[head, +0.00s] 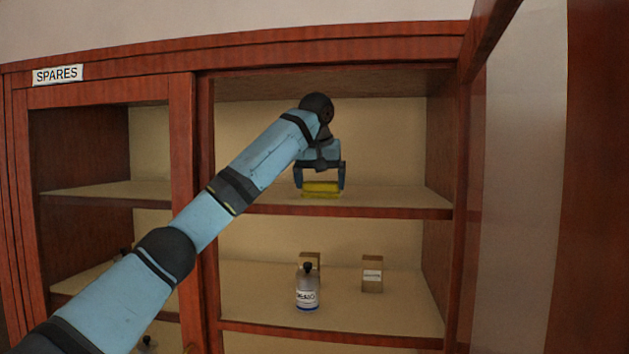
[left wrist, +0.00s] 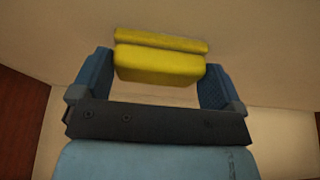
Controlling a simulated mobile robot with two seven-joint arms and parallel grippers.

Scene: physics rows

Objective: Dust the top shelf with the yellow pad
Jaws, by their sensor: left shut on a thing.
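The yellow pad (head: 320,188) is held between the fingers of my left gripper (head: 320,180), inside the right section of the cabinet. The pad is low over the top shelf (head: 398,197), at its middle; I cannot tell for sure whether it touches the board. In the left wrist view the yellow pad (left wrist: 160,65) sits between the two blue fingers of the left gripper (left wrist: 153,85), with the pale shelf surface beyond it. My right gripper is not in view.
On the shelf below stand a labelled bottle (head: 307,290), a small box (head: 372,274) and another box (head: 311,260) partly behind the bottle. A cabinet door (head: 515,180) stands open at the right. A divider post (head: 182,150) stands left of the section. The top shelf looks otherwise bare.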

